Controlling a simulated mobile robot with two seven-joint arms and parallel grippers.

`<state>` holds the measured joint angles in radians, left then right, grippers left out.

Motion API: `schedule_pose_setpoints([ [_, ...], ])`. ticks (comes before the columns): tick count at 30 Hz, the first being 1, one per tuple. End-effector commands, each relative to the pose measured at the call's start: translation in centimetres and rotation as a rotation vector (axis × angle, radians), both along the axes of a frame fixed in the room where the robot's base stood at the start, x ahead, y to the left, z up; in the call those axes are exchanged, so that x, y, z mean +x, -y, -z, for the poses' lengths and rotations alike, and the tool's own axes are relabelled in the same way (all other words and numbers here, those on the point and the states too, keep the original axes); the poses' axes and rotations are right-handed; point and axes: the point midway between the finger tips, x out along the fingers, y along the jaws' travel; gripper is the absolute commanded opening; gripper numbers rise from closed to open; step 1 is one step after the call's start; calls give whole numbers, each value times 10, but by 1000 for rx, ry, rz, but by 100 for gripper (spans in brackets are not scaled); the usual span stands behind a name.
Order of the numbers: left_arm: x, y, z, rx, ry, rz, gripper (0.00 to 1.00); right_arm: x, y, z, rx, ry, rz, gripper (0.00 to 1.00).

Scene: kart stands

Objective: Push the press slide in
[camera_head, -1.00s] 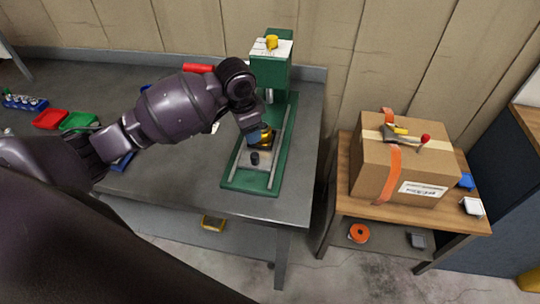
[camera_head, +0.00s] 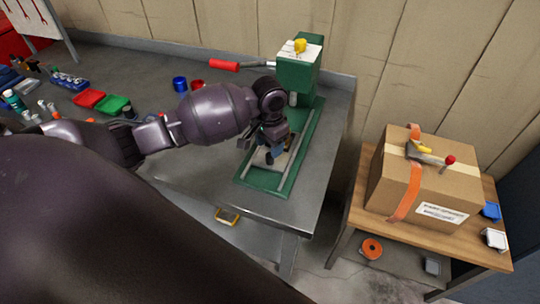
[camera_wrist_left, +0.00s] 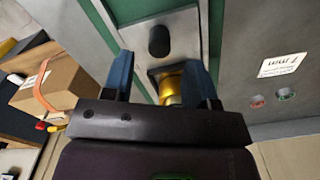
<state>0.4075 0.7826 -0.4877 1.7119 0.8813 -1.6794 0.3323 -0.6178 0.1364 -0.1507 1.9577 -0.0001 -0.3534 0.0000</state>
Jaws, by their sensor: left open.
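The green press (camera_head: 298,75) stands at the table's right end, with a green base and two grey rails. Its slide is a grey plate (camera_wrist_left: 183,30) with an upright black knob (camera_wrist_left: 158,41). A brass cylinder (camera_wrist_left: 171,84) sits in a dark holder on the slide, partly hidden by my fingers. My left gripper (camera_head: 271,148) is over the slide and hides much of it in the head view. In the wrist view its two blue fingers (camera_wrist_left: 155,68) are apart. The knob lies just beyond their tips; contact cannot be told. My right gripper is not in view.
A red-handled lever (camera_head: 224,65) reaches left from the press. Red (camera_head: 88,98) and green (camera_head: 112,104) trays and several small items lie on the table's left. A cardboard box (camera_head: 398,186) stands on a separate wooden table at right. The table's front right corner is clear.

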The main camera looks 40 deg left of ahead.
Motion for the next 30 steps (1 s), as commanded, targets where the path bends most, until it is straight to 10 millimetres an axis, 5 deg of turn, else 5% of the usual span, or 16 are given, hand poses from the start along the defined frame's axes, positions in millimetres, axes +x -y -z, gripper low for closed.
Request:
schedule_pose_setpoints([
  [9,0,0,43,-2,-1,0,53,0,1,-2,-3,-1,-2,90],
  [22,0,0,52,0,0,0,53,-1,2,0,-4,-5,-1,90],
  [30,0,0,52,0,0,0,15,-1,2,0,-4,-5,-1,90],
])
